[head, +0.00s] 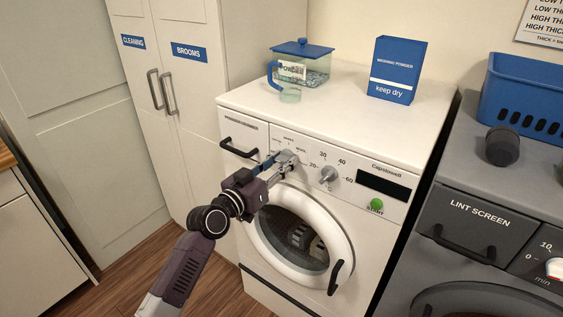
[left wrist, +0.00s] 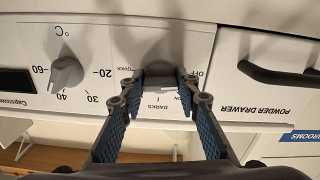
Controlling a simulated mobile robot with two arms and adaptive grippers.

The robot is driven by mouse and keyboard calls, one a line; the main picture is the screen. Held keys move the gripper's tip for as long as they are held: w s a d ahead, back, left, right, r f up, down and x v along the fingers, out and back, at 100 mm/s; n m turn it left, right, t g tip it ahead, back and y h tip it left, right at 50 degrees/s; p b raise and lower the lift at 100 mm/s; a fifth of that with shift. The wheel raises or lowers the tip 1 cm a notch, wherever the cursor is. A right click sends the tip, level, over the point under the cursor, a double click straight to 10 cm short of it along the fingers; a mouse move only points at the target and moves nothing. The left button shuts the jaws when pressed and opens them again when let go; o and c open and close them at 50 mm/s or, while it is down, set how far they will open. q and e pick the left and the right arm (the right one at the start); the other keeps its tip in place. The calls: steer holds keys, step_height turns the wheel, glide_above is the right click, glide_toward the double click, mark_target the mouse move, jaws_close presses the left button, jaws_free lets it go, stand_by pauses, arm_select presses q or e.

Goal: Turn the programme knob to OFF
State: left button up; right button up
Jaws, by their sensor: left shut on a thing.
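The programme knob (left wrist: 158,82) is on the white washing machine's (head: 236,98) control panel. It is grey and sits between my left fingertips in the left wrist view, which shows the panel upside down. My left gripper (head: 287,161) is shut on it, and it also shows in the left wrist view (left wrist: 160,88). The labels OFF, QUICK and DARKS stand around the knob. Its pointer is hidden by the fingers, so I cannot tell its exact setting. In the head view the gripper covers most of the knob. My right gripper is not in view.
A temperature knob (head: 327,175) is beside the programme knob, with a green start button (head: 376,204) further right. The powder drawer handle (head: 238,148) is just left. The round door (head: 300,240) is below. A powder box (head: 397,70) and lidded container (head: 300,65) stand on top.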

arm_select(q)
steer(key=shift+n, duration=0.4)
steer(key=o, duration=1.2)
steer(key=shift+c, duration=0.2)
steer(key=shift+s, duration=0.1)
steer(key=v, duration=1.2)
